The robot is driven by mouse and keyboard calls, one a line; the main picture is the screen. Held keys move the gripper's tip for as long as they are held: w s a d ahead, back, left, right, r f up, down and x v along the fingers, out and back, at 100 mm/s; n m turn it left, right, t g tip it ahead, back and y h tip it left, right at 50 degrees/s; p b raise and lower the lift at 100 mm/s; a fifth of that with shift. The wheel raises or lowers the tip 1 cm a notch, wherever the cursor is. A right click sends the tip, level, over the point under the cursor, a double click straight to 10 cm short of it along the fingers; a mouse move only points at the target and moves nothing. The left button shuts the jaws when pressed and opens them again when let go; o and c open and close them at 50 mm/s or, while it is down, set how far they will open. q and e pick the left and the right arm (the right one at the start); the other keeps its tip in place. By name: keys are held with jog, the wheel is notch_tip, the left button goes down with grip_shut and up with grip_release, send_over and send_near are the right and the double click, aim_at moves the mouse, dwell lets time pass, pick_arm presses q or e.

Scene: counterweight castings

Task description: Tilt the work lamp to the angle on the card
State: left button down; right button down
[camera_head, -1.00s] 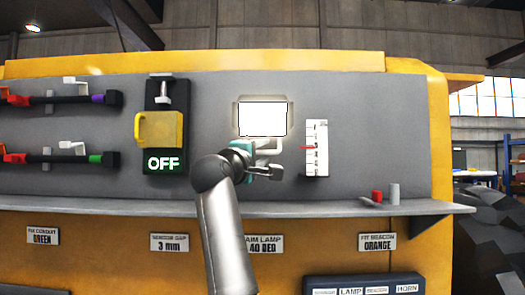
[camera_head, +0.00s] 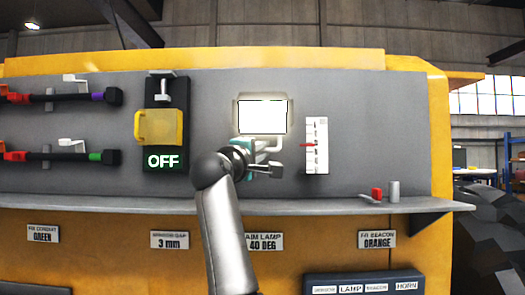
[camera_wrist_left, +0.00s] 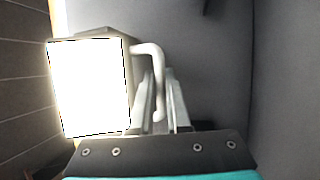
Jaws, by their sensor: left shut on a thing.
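The work lamp (camera_head: 262,116) is a bright white rectangle on the grey panel. It also shows large at the left in the left wrist view (camera_wrist_left: 88,88). A pale bent handle (camera_wrist_left: 150,50) comes off its side. My left gripper (camera_wrist_left: 163,95) is shut on this handle, just below the lamp in the head view. The card (camera_head: 265,241) below the ledge reads AIM LAMP 40 DEG, partly covered by my arm. A white scale (camera_head: 318,160) with a red pointer (camera_head: 307,145) stands right of the lamp. Its marks are too small to read. My right gripper is out of view.
Dark bars with coloured ends (camera_head: 75,97) hang farther left. A red piece (camera_head: 377,194) and a grey cylinder (camera_head: 394,191) stand on the ledge (camera_head: 330,207) at right.

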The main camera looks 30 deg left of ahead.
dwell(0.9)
pick_arm(q)
jog(key=shift+w+a+m+t, duration=0.15)
jog(key=shift+w+a+t, duration=0.2)
jog(key=shift+w, duration=0.2)
jog(key=shift+w+a+m+t, duration=0.15)
jog(key=shift+w+a+t, duration=0.2)
jog(key=shift+w, duration=0.15)
jog(key=c, duration=0.9)
grip_release()
jog(key=shift+d, duration=0.1)
